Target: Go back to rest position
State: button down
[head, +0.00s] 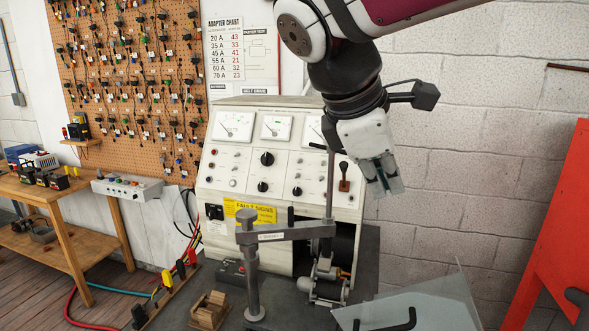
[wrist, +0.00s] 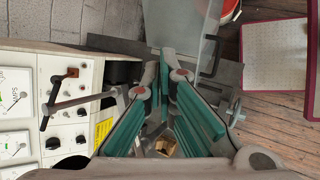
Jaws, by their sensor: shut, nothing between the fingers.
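My gripper (head: 384,184) hangs from the arm in front of the right part of the test bench (head: 232,187), pointing down. Its white body and grey-green fingers show in the head view. In the wrist view my gripper (wrist: 169,75) has its two teal-padded fingers converging toward their tips, shut with nothing held. It is above the bench's dark base plate and apart from anything below it.
A grey clamp arm on a post (head: 250,262) stands in front of the bench, with an alternator (head: 325,285) beside it. A clear shield (head: 437,305) is at lower right, near a red frame (head: 556,235). A wooden side table (head: 64,241) stands left.

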jog(key=s+d+f+m+y, duration=0.2)
jog(key=s+d+f+m, duration=0.1)
jog(key=s+f+m, duration=0.2)
jog(key=s+d+f+m+t+y, duration=0.1)
jog(key=s+d+f+m+y, duration=0.2)
jog(key=s+m, duration=0.7)
notch_tip(320, 180, down, 3)
jog(key=shift+r+m, duration=0.2)
jog(key=shift+m, duration=0.3)
